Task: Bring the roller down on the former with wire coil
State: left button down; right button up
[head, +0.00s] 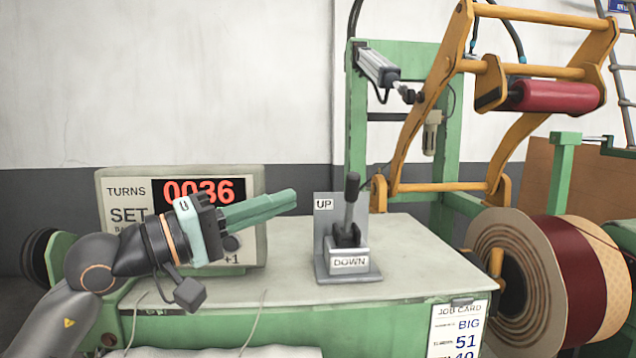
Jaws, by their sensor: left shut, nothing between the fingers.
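The red roller (556,96) hangs in a raised yellow frame (432,100) at the upper right, well above the coil. The former with wire coil (535,275) is at the lower right, with layered rings on its end face and a dark red band around it. A lever (350,205) with a dark handle stands upright on a grey base marked UP at the back and DOWN at the front. My left gripper (292,199) is shut and empty, its green fingers pointing right, left of the lever and apart from it. My right gripper is not in view.
A counter box (125,205) reading TURNS 0036 stands behind my left gripper. The grey-green cabinet top (420,250) is clear right of the lever. A job card (458,330) hangs on the cabinet front. A cylinder (378,68) sits on the green post.

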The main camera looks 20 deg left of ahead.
aim_at(349, 206)
pick_arm(q)
jog(key=p+x, duration=0.4)
jog(key=x, duration=0.6)
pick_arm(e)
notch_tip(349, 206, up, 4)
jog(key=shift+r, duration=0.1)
pick_arm(q)
jog(key=shift+s, duration=0.1)
